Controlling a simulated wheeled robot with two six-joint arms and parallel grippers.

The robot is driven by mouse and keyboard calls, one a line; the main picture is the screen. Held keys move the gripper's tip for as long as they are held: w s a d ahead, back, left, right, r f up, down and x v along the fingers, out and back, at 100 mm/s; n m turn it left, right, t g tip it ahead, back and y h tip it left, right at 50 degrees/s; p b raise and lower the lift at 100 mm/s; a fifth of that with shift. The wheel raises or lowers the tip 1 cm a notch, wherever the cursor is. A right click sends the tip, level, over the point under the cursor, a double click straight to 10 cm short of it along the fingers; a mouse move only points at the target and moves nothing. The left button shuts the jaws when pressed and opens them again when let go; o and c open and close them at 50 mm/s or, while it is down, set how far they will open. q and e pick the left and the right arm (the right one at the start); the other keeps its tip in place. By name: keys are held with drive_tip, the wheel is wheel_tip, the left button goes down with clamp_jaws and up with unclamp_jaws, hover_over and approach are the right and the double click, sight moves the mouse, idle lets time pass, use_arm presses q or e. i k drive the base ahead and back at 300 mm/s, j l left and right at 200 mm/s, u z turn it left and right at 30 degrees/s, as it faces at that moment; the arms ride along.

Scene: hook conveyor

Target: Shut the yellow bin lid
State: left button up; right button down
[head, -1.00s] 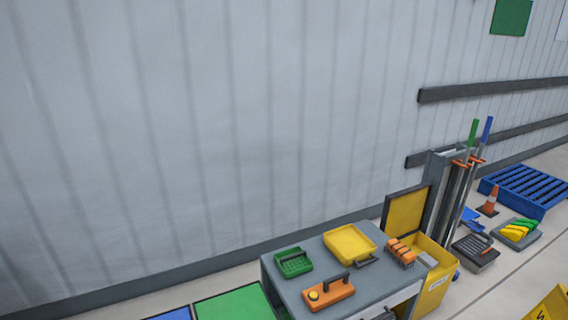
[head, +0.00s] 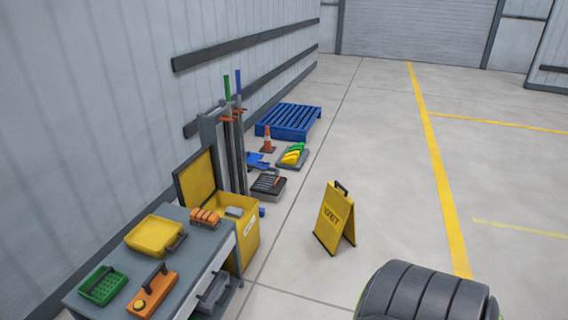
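The yellow bin (head: 240,240) stands on the floor at the far end of the grey workbench. Its lid (head: 197,181), yellow inside with a dark rim, stands raised on the wall side, so the bin is open. A pale grey item (head: 234,212) shows at the bin's mouth. Neither of my grippers is in the head view.
The grey workbench (head: 190,250) holds a yellow tray, an orange box, a green basket and orange rolls. A yellow wet-floor sign (head: 335,217) stands to the right. A blue pallet (head: 288,120), cone and trays lie beyond the bin. Open floor lies right.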

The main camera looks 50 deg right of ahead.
sight(195, 181)
drive_tip(key=z, duration=1.3)
drive_tip(key=i+l, duration=0.25)
drive_tip(key=i, duration=0.15)
drive_tip(key=u, duration=0.05)
